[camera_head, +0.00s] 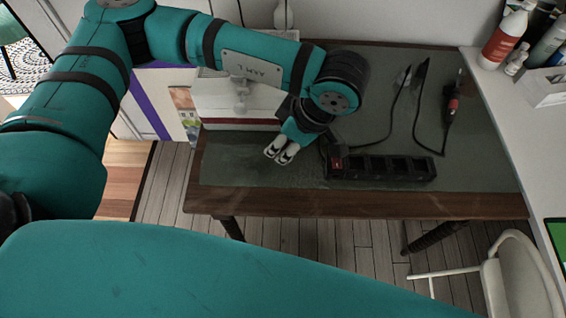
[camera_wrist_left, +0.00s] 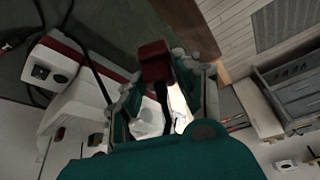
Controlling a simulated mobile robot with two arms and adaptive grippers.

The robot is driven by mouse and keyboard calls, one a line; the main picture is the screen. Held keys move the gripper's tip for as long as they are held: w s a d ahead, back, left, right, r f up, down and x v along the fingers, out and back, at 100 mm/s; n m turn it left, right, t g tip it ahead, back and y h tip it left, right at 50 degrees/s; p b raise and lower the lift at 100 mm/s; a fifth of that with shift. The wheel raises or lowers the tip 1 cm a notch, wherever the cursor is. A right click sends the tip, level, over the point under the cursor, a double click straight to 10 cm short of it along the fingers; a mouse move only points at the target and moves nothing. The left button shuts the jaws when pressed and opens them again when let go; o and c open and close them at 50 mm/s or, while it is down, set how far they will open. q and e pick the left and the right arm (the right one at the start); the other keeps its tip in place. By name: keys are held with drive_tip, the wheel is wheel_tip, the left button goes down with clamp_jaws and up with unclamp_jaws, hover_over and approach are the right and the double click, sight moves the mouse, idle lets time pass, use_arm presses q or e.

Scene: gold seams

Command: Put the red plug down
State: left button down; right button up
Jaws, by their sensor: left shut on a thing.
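My left gripper (camera_head: 281,150) is over the front left part of the desk. In the wrist view, my left gripper (camera_wrist_left: 158,78) is shut on the red plug (camera_wrist_left: 153,57), which sits between its fingertips with a dark cord running from it. I cannot make out the plug in the head view. The desk (camera_head: 260,180) has a dark grey-green top and a wooden edge; whether the plug touches it is not clear. My right gripper is not in view.
A black power strip (camera_head: 380,168) lies just right of my left gripper. Dark cables and a red-handled tool (camera_head: 453,104) lie further right. A white and dark red box-shaped thing (camera_head: 235,103) stands behind the gripper at left. The desk's front left strip is clear.

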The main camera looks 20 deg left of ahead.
use_arm(q)
drive_tip(key=s+f+m+h+b, duration=0.2)
drive_tip(key=s+f+m+h, duration=0.25)
drive_tip(key=m, duration=1.15)
drive_tip(key=s+f+m+h+b, duration=0.2)
drive_tip(key=s+f+m+h, duration=0.25)
drive_tip(key=m, duration=1.05)
drive_tip(key=shift+t, duration=0.3)
drive_tip(key=w, duration=0.5)
drive_tip(key=w+a+p, duration=0.1)
drive_tip(key=w, duration=0.4)
drive_tip(key=w+a+f, duration=0.1)
drive_tip(key=w, duration=0.4)
drive_tip(key=shift+w+f, duration=0.1)
drive_tip(key=shift+w, duration=0.05)
wheel_tip(320, 180, down, 3)
drive_tip(key=shift+f+p, duration=0.2)
drive_tip(key=shift+p, duration=0.15)
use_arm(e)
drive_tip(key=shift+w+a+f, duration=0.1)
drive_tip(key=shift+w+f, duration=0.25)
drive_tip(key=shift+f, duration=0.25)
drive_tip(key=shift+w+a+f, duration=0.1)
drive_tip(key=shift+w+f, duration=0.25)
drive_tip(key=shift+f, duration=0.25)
